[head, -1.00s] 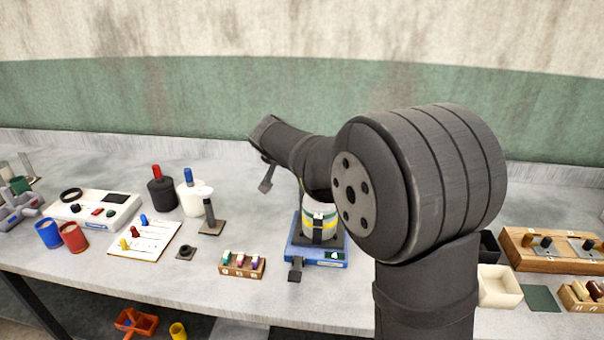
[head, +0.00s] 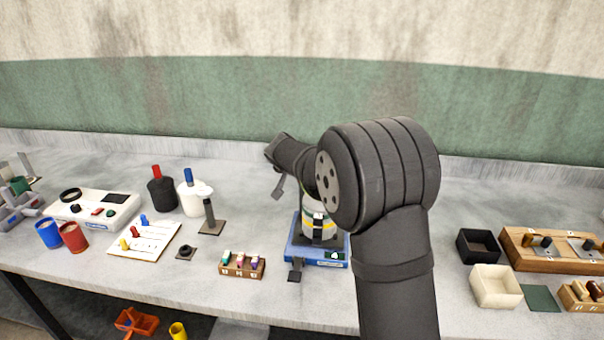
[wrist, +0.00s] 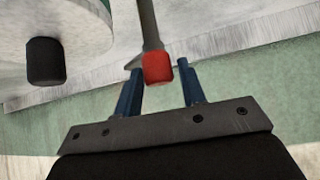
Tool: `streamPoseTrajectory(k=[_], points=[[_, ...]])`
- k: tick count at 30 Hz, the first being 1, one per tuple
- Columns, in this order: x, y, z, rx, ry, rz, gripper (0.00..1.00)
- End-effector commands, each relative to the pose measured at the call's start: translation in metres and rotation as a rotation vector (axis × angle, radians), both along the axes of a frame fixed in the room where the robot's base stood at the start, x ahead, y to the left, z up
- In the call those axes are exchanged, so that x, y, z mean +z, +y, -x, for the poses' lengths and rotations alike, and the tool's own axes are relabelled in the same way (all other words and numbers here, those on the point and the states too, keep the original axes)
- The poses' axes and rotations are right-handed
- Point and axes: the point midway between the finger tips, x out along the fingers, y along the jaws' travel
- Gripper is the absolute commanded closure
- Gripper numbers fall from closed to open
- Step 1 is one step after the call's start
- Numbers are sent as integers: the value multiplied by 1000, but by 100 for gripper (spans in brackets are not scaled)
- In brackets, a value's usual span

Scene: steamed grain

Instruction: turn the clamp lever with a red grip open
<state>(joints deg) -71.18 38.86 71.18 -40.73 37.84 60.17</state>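In the wrist view a lever with a grey shaft and a red grip (wrist: 158,68) reaches down from the top edge. My gripper (wrist: 158,84) has two blue fingers standing apart, one on each side of the red grip. The grip lies nearer the left finger; I cannot tell whether they touch. In the head view I cannot make out the red-gripped lever or my fingertips; my arm covers much of the middle. A white, yellow-banded container (head: 318,231) stands on a blue base (head: 302,256), partly hidden by my arm.
In the wrist view a black knob (wrist: 45,60) hangs close left, beside a pale rounded body (wrist: 55,22).

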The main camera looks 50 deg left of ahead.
Motion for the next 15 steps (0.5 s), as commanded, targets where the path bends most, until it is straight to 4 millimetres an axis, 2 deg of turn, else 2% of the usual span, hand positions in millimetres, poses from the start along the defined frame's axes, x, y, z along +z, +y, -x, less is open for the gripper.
streamPoseTrajectory(k=[1,4,5,15], points=[[0,0,0,0,0,0,73],[0,0,0,0,0,0,93],[0,0,0,0,0,0,97],[0,-1,0,35,0,0,96]])
